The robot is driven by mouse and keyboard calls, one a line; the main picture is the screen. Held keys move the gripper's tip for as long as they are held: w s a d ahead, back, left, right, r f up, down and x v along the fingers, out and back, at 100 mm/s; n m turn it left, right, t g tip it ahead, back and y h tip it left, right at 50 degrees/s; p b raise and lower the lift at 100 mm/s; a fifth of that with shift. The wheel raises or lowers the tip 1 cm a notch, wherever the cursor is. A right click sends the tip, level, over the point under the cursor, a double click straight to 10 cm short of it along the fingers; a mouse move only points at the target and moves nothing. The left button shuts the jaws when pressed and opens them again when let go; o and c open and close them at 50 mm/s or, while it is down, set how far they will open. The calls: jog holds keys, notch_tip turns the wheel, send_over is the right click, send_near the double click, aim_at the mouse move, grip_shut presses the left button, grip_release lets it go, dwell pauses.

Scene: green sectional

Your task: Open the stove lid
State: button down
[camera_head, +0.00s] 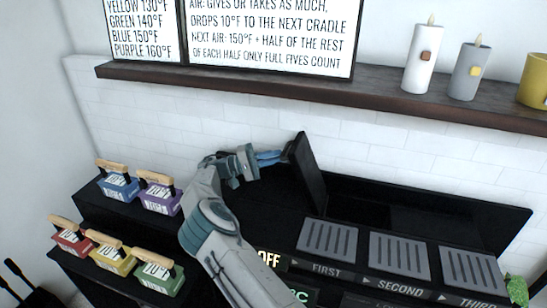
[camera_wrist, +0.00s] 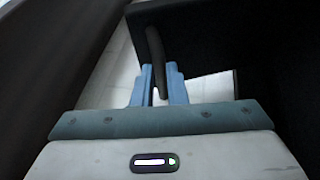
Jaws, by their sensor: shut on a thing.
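The stove lid (camera_head: 309,175) is a dark panel that stands up steeply above the black stove, near the middle of the head view. My gripper (camera_head: 284,156) reaches it from the left, near its upper edge. In the wrist view, the blue fingers of my gripper (camera_wrist: 160,88) are shut on a dark curved handle (camera_wrist: 156,55), which belongs to the lid as far as I can see. The area behind my arm and left of the lid is dark and partly hidden.
Irons with wooden handles, such as the blue one (camera_head: 118,186) and the red one (camera_head: 71,238), stand on black steps at left. Grey slotted plates (camera_head: 327,239) lie at right. A brown shelf (camera_head: 300,97) with candles (camera_head: 421,62) runs above, along the white tiled wall.

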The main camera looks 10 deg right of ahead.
jog(key=c, duration=1.5)
grip_release()
jog(key=shift+d+f, duration=0.1)
jog(key=shift+f, duration=0.05)
jog(key=shift+o, duration=0.2)
jog(key=b+v, duration=0.2)
jog(key=v, duration=0.5)
jog(key=shift+a, duration=0.35)
